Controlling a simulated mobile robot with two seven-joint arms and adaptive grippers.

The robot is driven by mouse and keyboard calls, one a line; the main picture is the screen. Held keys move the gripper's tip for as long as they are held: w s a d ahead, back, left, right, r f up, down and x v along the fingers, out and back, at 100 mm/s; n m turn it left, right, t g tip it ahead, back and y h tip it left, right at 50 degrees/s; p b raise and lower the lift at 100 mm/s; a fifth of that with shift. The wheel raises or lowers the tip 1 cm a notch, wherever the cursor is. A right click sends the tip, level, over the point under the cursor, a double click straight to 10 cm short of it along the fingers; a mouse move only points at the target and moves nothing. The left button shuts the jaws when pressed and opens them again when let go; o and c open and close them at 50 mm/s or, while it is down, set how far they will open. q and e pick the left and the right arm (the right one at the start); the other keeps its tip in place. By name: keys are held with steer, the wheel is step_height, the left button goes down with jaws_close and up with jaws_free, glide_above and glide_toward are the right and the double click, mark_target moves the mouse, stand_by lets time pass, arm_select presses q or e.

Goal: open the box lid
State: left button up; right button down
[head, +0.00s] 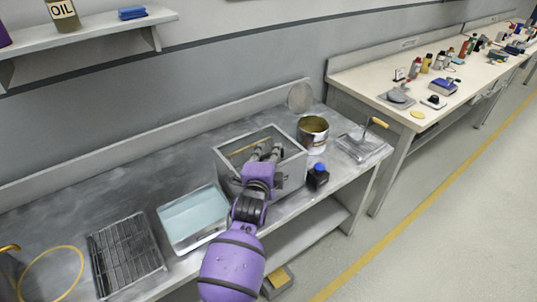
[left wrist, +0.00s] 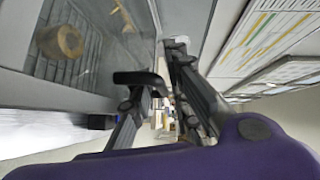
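A grey, straight-sided box (head: 228,166) stands on the metal workbench in the head view. Its top looks open, and a thin yellowish strip (head: 246,148) shows inside its rim. I cannot make out a separate lid. My left gripper (head: 267,151) reaches over the box's near side, with its fingers over or inside the opening; contact with the box is unclear. In the left wrist view the two dark fingers of the left gripper (left wrist: 157,64) stand apart, with nothing clearly held between them. My right gripper is not in view.
An open can (head: 313,134) and a small dark bottle with a blue cap (head: 319,175) stand right of the box. A metal plate with a yellow handle (head: 362,147) is farther right. A pale blue tray (head: 192,216) and a wire rack (head: 125,255) lie left.

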arm_select(q)
steer(key=shift+r, duration=0.1)
steer(key=shift+c, duration=0.5)
jaws_close()
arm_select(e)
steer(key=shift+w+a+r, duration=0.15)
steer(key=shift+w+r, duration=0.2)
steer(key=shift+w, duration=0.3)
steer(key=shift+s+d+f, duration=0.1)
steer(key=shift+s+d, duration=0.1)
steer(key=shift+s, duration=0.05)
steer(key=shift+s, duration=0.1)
